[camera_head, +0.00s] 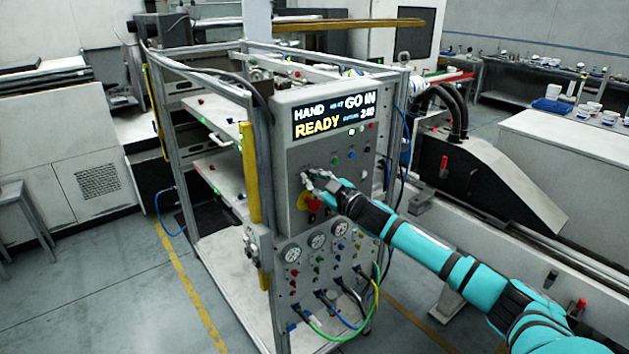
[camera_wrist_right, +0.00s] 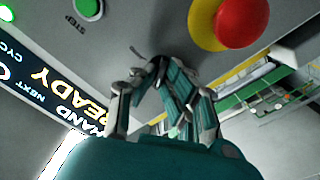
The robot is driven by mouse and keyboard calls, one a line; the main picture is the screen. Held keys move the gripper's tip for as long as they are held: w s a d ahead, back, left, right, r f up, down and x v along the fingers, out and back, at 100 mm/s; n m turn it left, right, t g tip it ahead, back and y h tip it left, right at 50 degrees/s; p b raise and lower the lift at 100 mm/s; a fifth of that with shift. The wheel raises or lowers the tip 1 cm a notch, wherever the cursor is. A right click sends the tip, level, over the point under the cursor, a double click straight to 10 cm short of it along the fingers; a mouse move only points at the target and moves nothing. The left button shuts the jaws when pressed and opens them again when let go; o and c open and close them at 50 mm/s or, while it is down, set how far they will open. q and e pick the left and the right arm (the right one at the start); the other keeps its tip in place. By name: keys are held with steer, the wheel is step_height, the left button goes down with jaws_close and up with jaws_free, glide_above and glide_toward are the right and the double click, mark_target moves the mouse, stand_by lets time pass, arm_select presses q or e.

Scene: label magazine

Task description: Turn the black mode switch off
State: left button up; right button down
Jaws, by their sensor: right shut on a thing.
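The grey control panel (camera_head: 296,152) stands on the front of the frame, and its display (camera_head: 333,117) reads HAND, READY and GO IN. My right gripper (camera_head: 308,177) is at the panel's left part. In the right wrist view my right gripper (camera_wrist_right: 150,66) has its fingers closed together against the panel face. The black mode switch is mostly hidden by the fingers, so its position cannot be read. A small dark edge shows at the fingertips, perhaps part of the switch. My left gripper is not in view.
A red emergency button (camera_wrist_right: 241,22) on a yellow disc (camera_wrist_right: 203,24) sits close beside my right fingers. A green button (camera_wrist_right: 89,8) labelled STEP is on the other side. Gauges (camera_head: 316,241) and coloured hoses (camera_head: 345,323) are on the panel below.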

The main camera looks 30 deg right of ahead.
steer(key=n, duration=0.7)
steer(key=shift+a+f+b, duration=0.1)
steer(key=shift+b, duration=0.2)
stand_by(0.4)
steer(key=c, duration=1.4)
jaws_free()
steer(key=shift+c, duration=0.2)
steer(key=s+d, duration=0.1)
steer(key=s, duration=1.1)
